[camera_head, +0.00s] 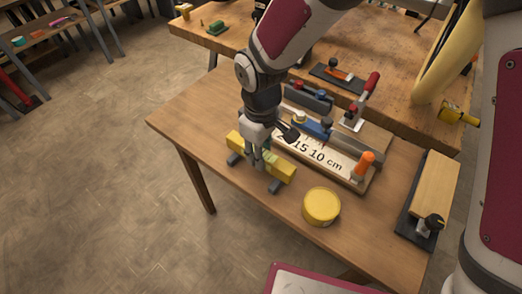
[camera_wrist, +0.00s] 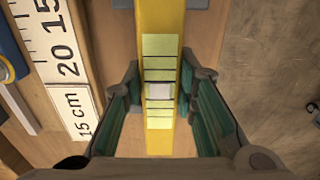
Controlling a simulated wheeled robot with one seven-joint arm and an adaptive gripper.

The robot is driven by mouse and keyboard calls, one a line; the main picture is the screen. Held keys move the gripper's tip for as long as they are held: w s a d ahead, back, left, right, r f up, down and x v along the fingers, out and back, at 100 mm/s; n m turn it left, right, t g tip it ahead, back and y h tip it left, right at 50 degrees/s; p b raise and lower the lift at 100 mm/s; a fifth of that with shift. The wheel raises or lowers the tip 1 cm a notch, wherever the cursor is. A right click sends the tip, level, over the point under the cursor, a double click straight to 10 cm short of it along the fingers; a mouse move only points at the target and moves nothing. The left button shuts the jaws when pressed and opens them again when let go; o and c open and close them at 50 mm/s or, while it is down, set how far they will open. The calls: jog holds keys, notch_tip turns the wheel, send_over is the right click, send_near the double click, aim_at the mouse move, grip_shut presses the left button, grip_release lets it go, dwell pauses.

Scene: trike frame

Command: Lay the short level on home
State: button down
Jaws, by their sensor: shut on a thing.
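The short level is a yellow bar (camera_head: 282,172) with a pale, dark-lined vial section in its middle. It lies near the left front edge of the wooden table. My gripper (camera_head: 262,163) points down over its middle, and its fingers close on the bar's two sides. In the wrist view the level (camera_wrist: 160,20) runs up the middle between the green-padded fingers (camera_wrist: 161,85). Dark grey supports (camera_head: 275,187) show under the bar near both ends, and one shows in the wrist view (camera_wrist: 197,4). I cannot tell whether the bar rests on them. No spot is visibly marked home.
A board with a ruler strip (camera_head: 318,155) and several tools lies just behind the level. A round yellow tin (camera_head: 321,206) stands to the right. A wooden block on a dark base (camera_head: 433,185) is at the right edge. Bare table (camera_head: 195,115) lies to the left.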

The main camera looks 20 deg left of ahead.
jog(key=shift+f, duration=0.35)
jog(key=c, duration=1.2)
grip_release()
notch_tip(320, 180, up, 12)
